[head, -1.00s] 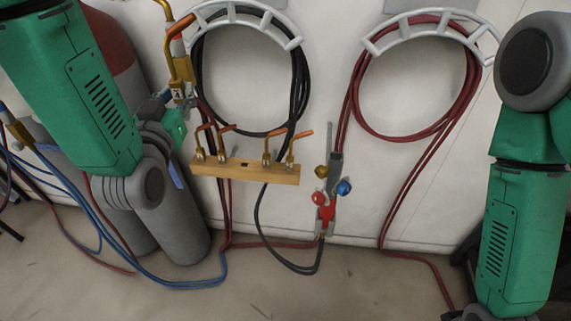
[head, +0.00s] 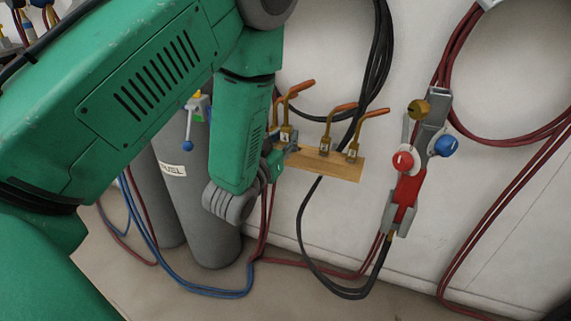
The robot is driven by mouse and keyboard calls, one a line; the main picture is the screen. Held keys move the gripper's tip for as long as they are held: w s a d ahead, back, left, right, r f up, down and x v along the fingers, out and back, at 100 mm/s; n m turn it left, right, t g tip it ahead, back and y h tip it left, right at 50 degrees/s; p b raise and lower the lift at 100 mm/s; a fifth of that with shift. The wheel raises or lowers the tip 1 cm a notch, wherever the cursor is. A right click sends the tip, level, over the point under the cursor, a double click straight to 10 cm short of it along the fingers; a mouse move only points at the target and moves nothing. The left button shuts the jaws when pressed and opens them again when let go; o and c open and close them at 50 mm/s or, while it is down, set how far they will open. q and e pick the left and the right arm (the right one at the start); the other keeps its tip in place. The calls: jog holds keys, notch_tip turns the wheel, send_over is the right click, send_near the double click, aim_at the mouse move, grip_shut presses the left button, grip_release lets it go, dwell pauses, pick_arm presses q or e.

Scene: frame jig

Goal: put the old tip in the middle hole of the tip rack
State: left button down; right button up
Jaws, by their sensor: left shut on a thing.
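My left gripper (head: 290,148) is at the left part of the wooden tip rack (head: 345,168). It is shut on the old tip (head: 285,125), a brass piece with a bent copper tube pointing up and right. The tip looks roughly upright, just above or at the rack. The gripper and forearm hide the rack's left end and the middle hole, so I cannot tell whether the tip is in the hole. Two similar tips (head: 325,143) (head: 352,150) stand in the rack's right part. Another copper tube shows partly behind my arm. My right gripper is out of view.
Grey cylinders (head: 200,215) stand left, behind my arm. Blue hose lies on the floor.

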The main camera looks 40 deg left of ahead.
pick_arm(q)
jog(key=shift+w+a+f+b, duration=0.35)
jog(key=shift+w+f+b, duration=0.1)
jog(key=shift+w+f, duration=0.25)
jog(key=b, duration=0.1)
send_over(292, 153)
jog(key=shift+w+f, duration=0.1)
jog(key=shift+f, duration=0.5)
jog(key=w, duration=0.2)
jog(key=shift+w+a, duration=0.2)
jog(key=shift+w, duration=0.1)
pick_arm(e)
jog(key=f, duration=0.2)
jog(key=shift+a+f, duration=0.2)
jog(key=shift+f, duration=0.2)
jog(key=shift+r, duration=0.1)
